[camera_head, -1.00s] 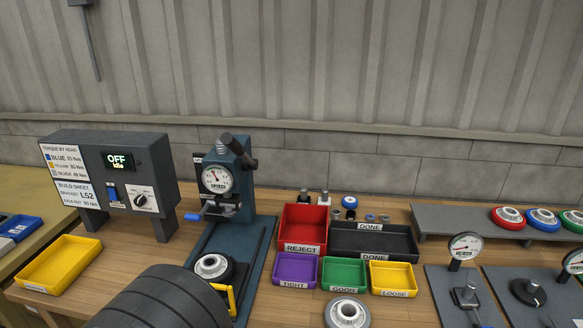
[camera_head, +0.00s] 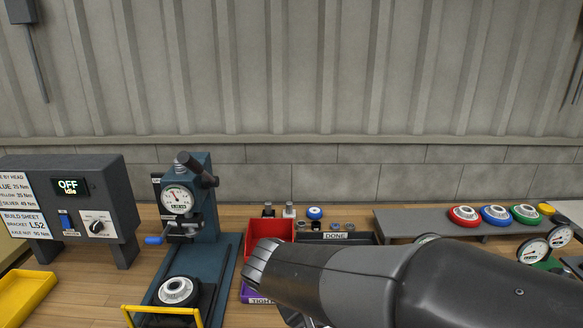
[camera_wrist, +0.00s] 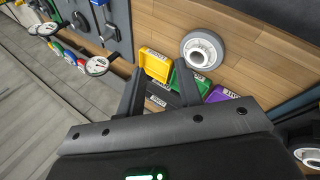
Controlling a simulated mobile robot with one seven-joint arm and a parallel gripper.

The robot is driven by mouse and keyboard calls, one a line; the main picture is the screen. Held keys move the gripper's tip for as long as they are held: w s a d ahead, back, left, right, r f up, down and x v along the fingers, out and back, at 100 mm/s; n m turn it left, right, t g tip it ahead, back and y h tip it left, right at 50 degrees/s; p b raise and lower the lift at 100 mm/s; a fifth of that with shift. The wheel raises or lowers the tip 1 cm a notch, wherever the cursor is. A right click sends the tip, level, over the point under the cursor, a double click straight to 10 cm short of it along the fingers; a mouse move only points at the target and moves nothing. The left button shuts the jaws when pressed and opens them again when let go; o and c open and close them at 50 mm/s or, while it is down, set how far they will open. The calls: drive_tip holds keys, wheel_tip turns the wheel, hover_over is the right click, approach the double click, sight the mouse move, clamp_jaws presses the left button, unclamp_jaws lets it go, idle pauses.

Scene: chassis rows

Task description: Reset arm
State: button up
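My gripper (camera_wrist: 161,85) shows in the wrist view with its two dark fingers spread apart and nothing between them. Beyond the fingers are the yellow bin (camera_wrist: 154,62), the green bin (camera_wrist: 190,78) and the purple bin (camera_wrist: 221,93). In the head view my dark arm stretches across the lower right, and the gripper itself cannot be made out there.
A grey round part (camera_wrist: 203,50) lies on the bench beside the bins. The press (camera_head: 190,195) holds another round part (camera_head: 177,291) at its base. The control box (camera_head: 70,205) reads OFF, Idle. A rack (camera_head: 420,222) with coloured parts and dial gauges (camera_head: 534,251) stand right.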

drive_tip(key=s+d+r+m+t+y, duration=0.2)
drive_tip(key=s+d+r+m+y, duration=0.3)
drive_tip(key=s, duration=0.4)
drive_tip(key=d+r, duration=0.1)
drive_tip(key=d, duration=0.1)
drive_tip(key=shift+d+y, duration=0.4)
